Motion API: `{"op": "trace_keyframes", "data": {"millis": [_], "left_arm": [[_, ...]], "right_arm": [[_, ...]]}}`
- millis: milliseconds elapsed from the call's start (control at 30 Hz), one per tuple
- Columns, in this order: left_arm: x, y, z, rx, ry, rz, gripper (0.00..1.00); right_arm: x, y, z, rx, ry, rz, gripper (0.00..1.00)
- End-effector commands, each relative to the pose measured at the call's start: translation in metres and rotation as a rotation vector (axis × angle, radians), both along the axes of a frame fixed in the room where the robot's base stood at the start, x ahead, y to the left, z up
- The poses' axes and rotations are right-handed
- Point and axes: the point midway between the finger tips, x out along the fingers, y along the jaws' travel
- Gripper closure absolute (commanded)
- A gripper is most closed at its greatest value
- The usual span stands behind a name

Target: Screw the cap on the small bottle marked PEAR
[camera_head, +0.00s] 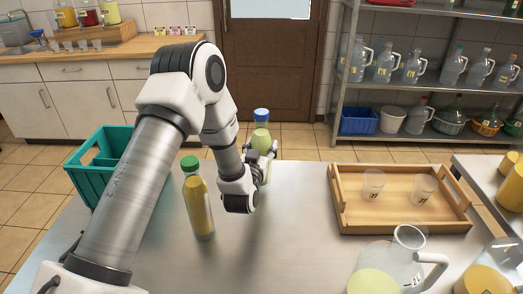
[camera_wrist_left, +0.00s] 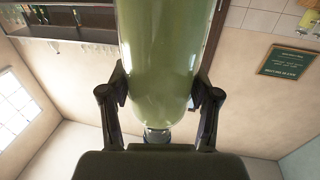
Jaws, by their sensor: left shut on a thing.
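A clear bottle with pale green content and a blue cap (camera_head: 261,114) stands upright near the far edge of the table. My left gripper (camera_head: 262,158) is shut around the body of this pale green bottle (camera_head: 261,134). The bottle also fills the middle of the left wrist view (camera_wrist_left: 165,65), between both fingers, with its blue cap end low in that picture. The gripper hides its lower part, so I cannot tell whether it touches the table. No PEAR mark is readable on it. My right gripper is out of view.
A yellow bottle with a green cap (camera_head: 198,205) stands left of my left wrist. A teal crate (camera_head: 85,180) is at the left. A wooden tray (camera_head: 345,222) holding two small glasses is at the right. A glass jug (camera_head: 408,262) stands at the front right. The front middle table is clear.

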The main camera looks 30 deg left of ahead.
Motion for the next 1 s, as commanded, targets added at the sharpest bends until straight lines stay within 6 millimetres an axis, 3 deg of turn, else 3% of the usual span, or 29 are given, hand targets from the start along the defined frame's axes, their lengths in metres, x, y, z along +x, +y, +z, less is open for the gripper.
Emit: {"op": "trace_keyframes", "data": {"millis": [133,500,533,567,600,1000], "left_arm": [[0.001,0.000,-0.014,0.000,-0.003,0.000,1.00],[0.001,0.000,-0.019,0.001,-0.005,0.000,1.00],[0.000,0.000,-0.019,-0.001,-0.001,0.000,0.28],[0.000,0.000,-0.019,-0.001,-0.001,0.000,0.17],[0.000,0.000,-0.019,-0.001,-0.001,0.000,0.13],[-0.003,-0.001,-0.018,-0.001,0.000,0.000,0.13]], "right_arm": [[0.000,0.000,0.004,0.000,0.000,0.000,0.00],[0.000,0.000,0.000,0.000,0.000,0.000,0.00],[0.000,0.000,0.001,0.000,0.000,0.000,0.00],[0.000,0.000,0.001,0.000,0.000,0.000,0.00],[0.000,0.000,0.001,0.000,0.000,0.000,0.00],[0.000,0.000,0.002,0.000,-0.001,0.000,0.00]]}}
